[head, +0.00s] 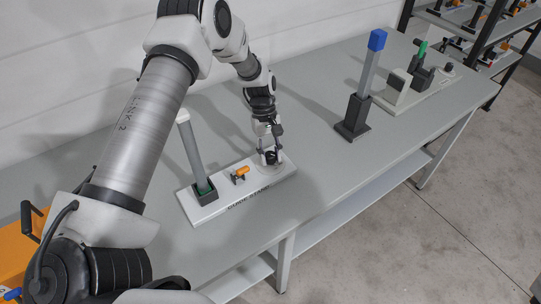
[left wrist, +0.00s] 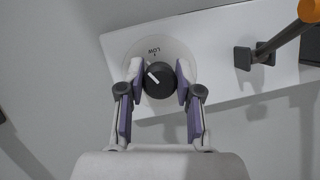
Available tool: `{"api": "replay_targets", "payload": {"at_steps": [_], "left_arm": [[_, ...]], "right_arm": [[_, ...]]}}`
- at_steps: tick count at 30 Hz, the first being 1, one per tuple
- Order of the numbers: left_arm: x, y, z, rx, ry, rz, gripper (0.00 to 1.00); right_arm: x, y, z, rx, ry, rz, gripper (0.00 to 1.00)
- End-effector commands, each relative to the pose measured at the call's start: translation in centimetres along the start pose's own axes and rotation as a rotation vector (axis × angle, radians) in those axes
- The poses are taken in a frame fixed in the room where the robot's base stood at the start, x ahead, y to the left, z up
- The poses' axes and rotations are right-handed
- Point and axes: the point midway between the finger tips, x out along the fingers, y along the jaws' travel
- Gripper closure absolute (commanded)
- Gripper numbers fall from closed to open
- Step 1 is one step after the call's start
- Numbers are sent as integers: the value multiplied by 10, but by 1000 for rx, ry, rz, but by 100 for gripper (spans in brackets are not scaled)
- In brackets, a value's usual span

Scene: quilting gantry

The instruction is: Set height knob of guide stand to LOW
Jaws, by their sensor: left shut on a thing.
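The guide stand (head: 222,203) is a white base plate on the table, with lettering along its front edge. Its round black height knob (left wrist: 159,81) sits on a pale dial at the plate's right end in the head view. The word LOW (left wrist: 153,51) is printed on the dial above the knob in the left wrist view. The knob's white pointer line aims up and left, somewhat to the left of LOW. My left gripper (head: 269,157) reaches down over the knob, its two fingers closed on either side of it. My right gripper is not in view.
The stand also carries an orange-tipped lever (head: 240,173) and a tall grey post (head: 191,148) in a dark socket. A blue-topped post (head: 367,75) and another white-based fixture (head: 405,95) stand farther right on the table. A dark shelf rack (head: 480,35) is behind.

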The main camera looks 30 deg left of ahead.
Motion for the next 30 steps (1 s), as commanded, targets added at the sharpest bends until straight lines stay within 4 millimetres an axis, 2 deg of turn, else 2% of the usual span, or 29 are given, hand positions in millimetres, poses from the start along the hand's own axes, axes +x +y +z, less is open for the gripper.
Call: {"api": "replay_targets", "payload": {"at_steps": [15,30], "left_arm": [[3,-1,0,386,-4,-165,100],[2,-1,0,500,-3,-210,100]], "right_arm": [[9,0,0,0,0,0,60],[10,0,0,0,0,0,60]]}}
